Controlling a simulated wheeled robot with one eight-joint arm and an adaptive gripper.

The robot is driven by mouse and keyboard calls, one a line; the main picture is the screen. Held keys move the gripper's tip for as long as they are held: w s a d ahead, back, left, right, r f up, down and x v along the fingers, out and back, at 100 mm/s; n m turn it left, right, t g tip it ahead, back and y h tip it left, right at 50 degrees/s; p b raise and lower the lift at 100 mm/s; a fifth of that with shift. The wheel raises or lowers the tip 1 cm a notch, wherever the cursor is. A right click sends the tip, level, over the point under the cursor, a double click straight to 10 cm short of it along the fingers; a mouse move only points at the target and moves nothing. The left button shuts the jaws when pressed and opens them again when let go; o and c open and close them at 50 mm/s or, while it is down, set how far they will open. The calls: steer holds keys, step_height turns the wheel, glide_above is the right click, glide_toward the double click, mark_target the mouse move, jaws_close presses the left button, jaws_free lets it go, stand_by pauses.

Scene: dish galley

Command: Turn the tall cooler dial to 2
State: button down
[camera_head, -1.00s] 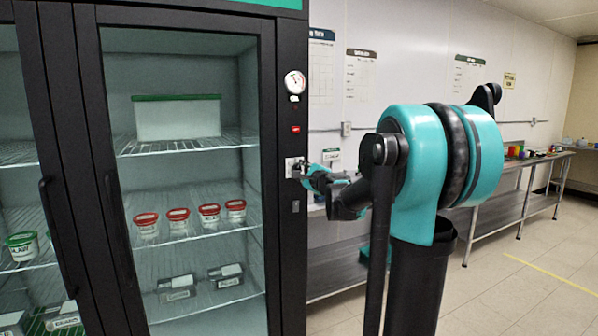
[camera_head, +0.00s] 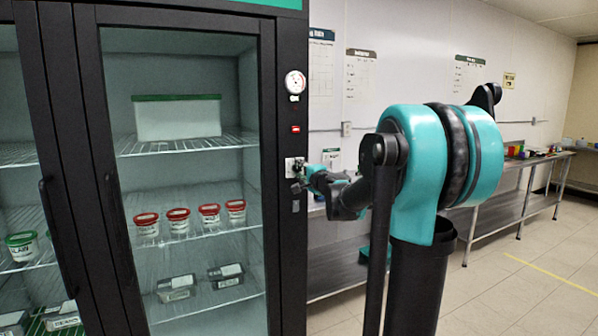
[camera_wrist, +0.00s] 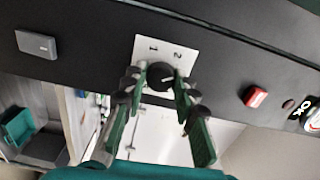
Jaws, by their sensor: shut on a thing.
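The tall cooler (camera_head: 285,255) stands at the left in the head view, with a black frame and glass doors. Its dial is a round black knob (camera_wrist: 159,72) on a white plate (camera_wrist: 168,49) printed with 1 and 2 in the wrist view. The plate also shows on the door-side post in the head view (camera_head: 289,166). My gripper (camera_wrist: 161,82) has one finger on each side of the knob and is shut on it. The fingers partly cover the knob and lower plate, so I cannot tell where its pointer stands.
A red switch (camera_head: 295,129) and a round gauge (camera_head: 295,83) sit above the dial on the same post. A grey block (camera_wrist: 36,45) lies on the post's other side of the dial. A door handle (camera_head: 115,205) is to the left. A steel bench (camera_head: 500,208) runs along the wall.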

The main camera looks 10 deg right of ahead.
steer(key=n, duration=0.5)
stand_by(0.6)
steer(key=c, duration=1.2)
jaws_free()
steer(key=v, duration=1.2)
